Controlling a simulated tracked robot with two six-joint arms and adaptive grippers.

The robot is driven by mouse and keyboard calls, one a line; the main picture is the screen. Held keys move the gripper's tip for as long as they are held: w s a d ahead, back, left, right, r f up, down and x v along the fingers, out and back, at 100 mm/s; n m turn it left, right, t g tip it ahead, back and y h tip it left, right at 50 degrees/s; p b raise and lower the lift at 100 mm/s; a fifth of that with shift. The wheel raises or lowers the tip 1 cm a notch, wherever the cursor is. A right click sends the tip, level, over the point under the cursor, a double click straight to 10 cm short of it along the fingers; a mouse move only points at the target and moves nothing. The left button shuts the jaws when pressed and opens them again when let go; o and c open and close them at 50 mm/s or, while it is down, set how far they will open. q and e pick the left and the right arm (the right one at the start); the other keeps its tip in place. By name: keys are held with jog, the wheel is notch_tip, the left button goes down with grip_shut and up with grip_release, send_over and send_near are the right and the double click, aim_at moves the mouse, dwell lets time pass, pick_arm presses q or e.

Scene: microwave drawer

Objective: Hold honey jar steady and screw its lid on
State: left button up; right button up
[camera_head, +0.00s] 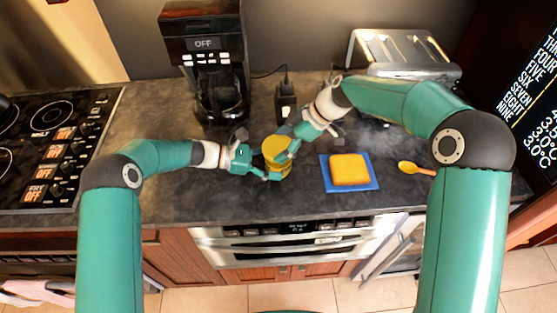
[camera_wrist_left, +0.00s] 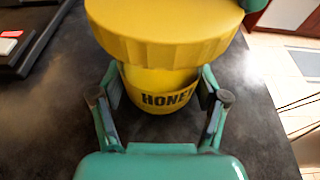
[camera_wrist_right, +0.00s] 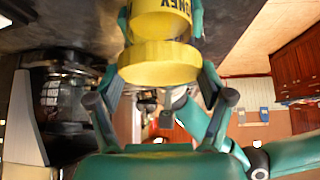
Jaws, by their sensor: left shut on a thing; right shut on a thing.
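The yellow honey jar (camera_head: 275,168) stands upright on the dark counter, its HONEY label facing the left wrist camera (camera_wrist_left: 165,98). My left gripper (camera_head: 268,177) is shut on the jar's body low down, with a finger on each side of the label. The wide, ribbed yellow lid (camera_wrist_left: 168,30) sits on top of the jar; it also shows in the right wrist view (camera_wrist_right: 158,63). My right gripper (camera_head: 286,150) reaches in from the upper right and is shut on the lid, fingers at both sides. How tightly the lid is seated cannot be told.
A coffee maker (camera_head: 205,60) stands behind and left, and a small black device (camera_head: 286,100) behind the jar. A blue board (camera_head: 372,184) with a yellow sponge-like slab (camera_head: 349,169) and a yellow spoon (camera_head: 408,168) lie right. The stovetop (camera_head: 50,150) is far left.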

jog(key=m+t, duration=0.1)
jog(key=m, duration=0.1)
jog(key=m+t+h, duration=0.1)
jog(key=m, duration=0.1)
jog(key=m+t, duration=0.1)
jog(key=shift+s+a+f+m+h, duration=0.2)
jog(key=shift+s+m+h, duration=0.1)
jog(key=shift+s+m, duration=0.1)
jog(key=shift+w+d+m+t+h, duration=0.1)
jog(key=shift+m+t+h, duration=0.4)
jog(key=shift+m, duration=0.5)
jog(key=shift+w+m+t, duration=0.1)
jog(key=shift+m+t, duration=0.3)
jog(key=shift+m, duration=0.1)
jog(key=shift+d, duration=0.15)
jog(key=o, duration=1.2)
jog(key=shift+w, duration=0.15)
jog(key=shift+r, duration=0.1)
jog(key=shift+n, duration=0.3)
